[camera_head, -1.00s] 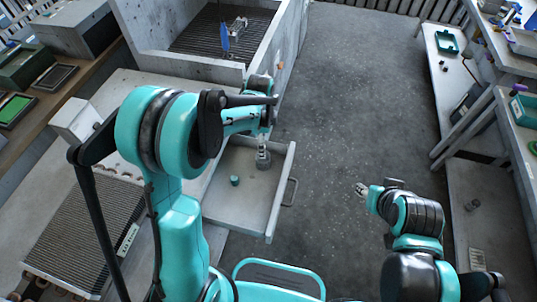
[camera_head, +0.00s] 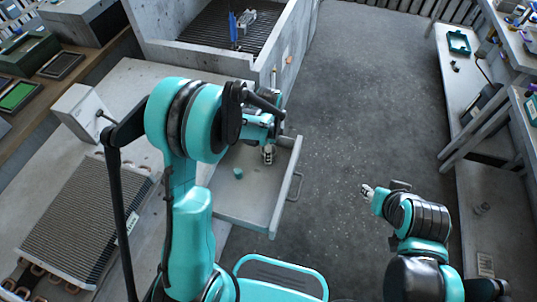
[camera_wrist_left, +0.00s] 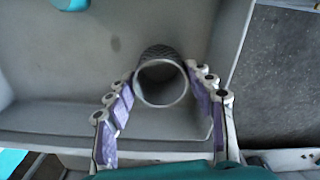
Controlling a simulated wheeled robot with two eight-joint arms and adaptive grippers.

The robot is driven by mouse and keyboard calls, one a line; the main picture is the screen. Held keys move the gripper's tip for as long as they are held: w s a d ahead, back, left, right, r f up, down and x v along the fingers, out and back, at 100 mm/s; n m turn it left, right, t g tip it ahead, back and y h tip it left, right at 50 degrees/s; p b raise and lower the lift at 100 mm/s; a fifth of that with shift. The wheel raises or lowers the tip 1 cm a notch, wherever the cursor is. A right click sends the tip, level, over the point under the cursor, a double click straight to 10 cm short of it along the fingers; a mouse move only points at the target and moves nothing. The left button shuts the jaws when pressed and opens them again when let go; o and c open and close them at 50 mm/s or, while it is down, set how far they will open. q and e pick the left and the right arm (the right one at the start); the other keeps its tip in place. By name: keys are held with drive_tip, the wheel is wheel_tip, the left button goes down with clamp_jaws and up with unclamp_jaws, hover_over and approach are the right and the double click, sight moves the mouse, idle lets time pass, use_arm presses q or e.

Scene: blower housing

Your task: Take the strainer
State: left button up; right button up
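The strainer (camera_wrist_left: 161,82), a grey open-ended cylinder with a dark mesh wall, stands in the open drawer (camera_head: 250,205) in the left wrist view. My left gripper (camera_head: 268,155) is down in the drawer. Its purple-padded fingers are spread on both sides of the strainer, very close to its wall; firm contact does not show. In the head view the gripper largely hides the strainer. My right gripper (camera_head: 366,191) is over the floor, away from the drawer, too small to read.
A small teal cylinder (camera_head: 238,173) stands in the drawer; its blue-green top edge also shows in the left wrist view (camera_wrist_left: 70,4). A concrete box with a grate (camera_head: 225,38) is behind. A finned radiator (camera_head: 75,220) lies at left. The floor between drawer and right shelves is clear.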

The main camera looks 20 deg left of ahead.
use_arm(q)
drive_tip(key=c, duration=0.6)
drive_tip(key=shift+r, duration=0.1)
wheel_tip(320, 180, up, 9)
drive_tip(key=p, duration=0.3)
drive_tip(key=shift+p, duration=0.3)
drive_tip(key=shift+r, duration=0.4)
